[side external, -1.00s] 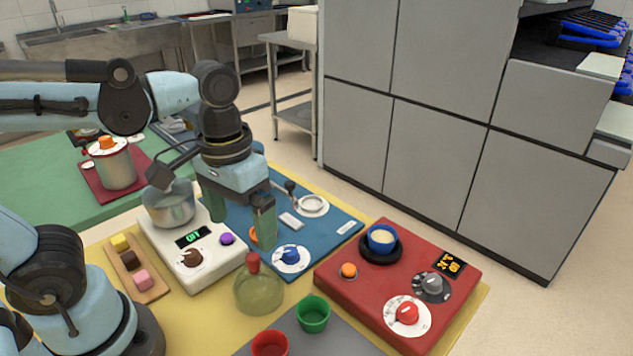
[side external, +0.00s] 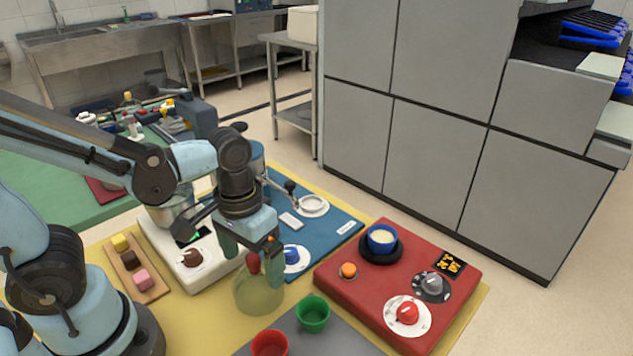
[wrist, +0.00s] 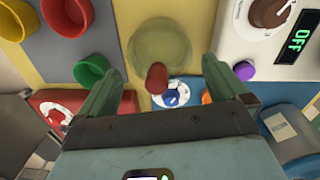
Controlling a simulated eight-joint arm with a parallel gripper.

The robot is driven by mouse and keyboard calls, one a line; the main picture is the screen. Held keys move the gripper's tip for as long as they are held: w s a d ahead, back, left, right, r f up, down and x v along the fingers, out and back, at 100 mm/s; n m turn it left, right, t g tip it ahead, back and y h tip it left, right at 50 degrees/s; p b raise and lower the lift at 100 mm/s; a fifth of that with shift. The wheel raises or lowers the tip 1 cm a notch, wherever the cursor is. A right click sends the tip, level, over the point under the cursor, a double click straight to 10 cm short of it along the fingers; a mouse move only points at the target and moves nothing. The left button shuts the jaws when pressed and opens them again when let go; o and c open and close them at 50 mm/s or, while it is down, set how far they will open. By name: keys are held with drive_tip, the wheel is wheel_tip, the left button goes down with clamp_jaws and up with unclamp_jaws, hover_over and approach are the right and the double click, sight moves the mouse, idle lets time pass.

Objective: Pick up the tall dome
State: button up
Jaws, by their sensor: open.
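The tall dome (side external: 258,292) is a see-through yellow-green cover with a red knob on top. It stands on the yellow mat, left of the green cup. My gripper (side external: 250,248) is open just above it, its fingers near the height of the knob. In the wrist view the dome (wrist: 160,42) lies ahead, and its red knob (wrist: 157,78) shows between the two green fingers of my gripper (wrist: 160,72). The fingers stand apart from the knob on both sides; nothing is held.
A white appliance (side external: 210,268) with a metal pot (side external: 172,208) stands left of the dome. A blue board (side external: 335,226) with a dial lies behind. A red unit (side external: 365,310) stands right. Green (side external: 312,314) and red (side external: 270,344) cups are in front.

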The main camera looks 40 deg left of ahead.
drive_tip(key=shift+f, duration=1)
drive_tip(key=shift+c, duration=0.3)
drive_tip(key=c, duration=0.6)
